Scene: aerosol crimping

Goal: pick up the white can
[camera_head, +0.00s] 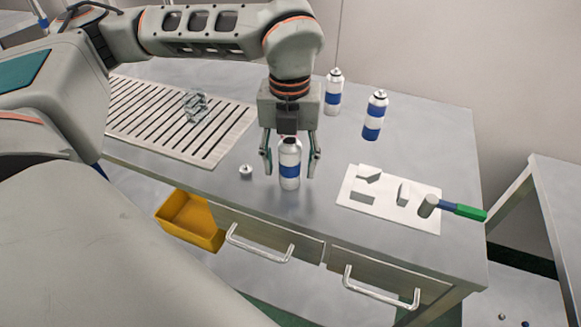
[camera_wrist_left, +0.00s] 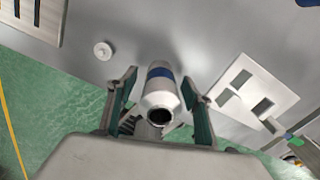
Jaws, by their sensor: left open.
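A white can (camera_head: 289,158) with a blue band stands upright near the front edge of the metal table. My left gripper (camera_head: 290,167) comes down from above with its two fingers spread, one on each side of the can. In the left wrist view the can (camera_wrist_left: 160,91) sits between the open fingers, its dark open mouth facing the camera. A gap shows between each finger and the can in that view. Two more white cans with blue bands, one at the back (camera_head: 333,92) and one to its right (camera_head: 375,116), stand farther back. My right gripper is not in view.
A small white valve piece (camera_head: 246,171) lies left of the can. A white plate with cutouts (camera_head: 383,213) and a green-handled tool (camera_head: 463,211) lie at the right. A slatted panel (camera_head: 228,128) bears a metal part (camera_head: 196,106). A yellow bin (camera_head: 190,220) hangs below the front edge.

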